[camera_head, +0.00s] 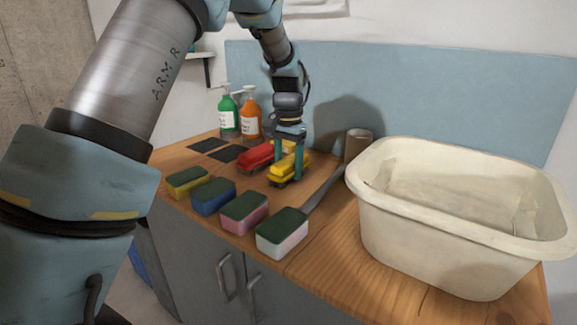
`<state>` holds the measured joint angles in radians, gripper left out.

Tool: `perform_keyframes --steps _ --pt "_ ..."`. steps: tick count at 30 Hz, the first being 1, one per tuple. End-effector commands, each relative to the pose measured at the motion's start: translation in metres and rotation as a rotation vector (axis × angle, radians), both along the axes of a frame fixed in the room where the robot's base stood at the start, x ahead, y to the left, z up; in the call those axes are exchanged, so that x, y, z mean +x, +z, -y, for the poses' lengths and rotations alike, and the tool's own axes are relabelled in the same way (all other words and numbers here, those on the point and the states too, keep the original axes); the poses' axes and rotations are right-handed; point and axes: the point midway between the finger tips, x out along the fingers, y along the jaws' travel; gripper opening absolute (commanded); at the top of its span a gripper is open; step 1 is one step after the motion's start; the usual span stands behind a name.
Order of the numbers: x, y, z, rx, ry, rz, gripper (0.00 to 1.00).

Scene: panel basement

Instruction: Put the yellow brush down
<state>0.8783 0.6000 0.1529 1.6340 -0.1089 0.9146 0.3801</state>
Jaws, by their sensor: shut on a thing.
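The yellow brush (284,170) is between the two fingers of my gripper (289,158), with dark bristles under it. My gripper is shut on it, pointing down over the wooden counter (335,246). The brush is at or just above the counter; I cannot tell if it touches. A red brush (256,156) is close beside it on the left. My fingers hide part of the yellow brush.
Several green-topped sponges, including a white one (281,238), line the front edge. Green (228,116) and orange (251,118) bottles and dark pads (209,145) are at the back left. A grey-bladed tool (326,188) and a large cream basin (440,240) are on the right.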

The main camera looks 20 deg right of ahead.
Motion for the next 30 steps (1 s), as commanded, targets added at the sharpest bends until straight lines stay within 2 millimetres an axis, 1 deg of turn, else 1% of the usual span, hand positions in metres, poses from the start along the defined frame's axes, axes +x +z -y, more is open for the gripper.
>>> perform_keyframes --steps 4,5,12,13,19,23,26,30 --pt "0.0 -0.003 0.0 0.0 0.001 0.0 0.0" --pt "0.0 -0.003 0.0 0.0 0.001 0.0 0.65" --pt "0.0 -0.002 0.0 0.0 0.001 0.0 0.92" --pt "0.0 -0.002 0.0 0.0 0.001 0.0 0.94" --pt "0.0 -0.002 0.0 0.0 0.001 0.0 0.94" --pt "0.0 0.003 0.0 -0.001 0.0 0.0 0.94" --pt "0.001 0.016 0.001 -0.004 0.001 0.002 0.94" --pt "0.001 0.044 0.001 -0.004 0.001 0.002 0.94"
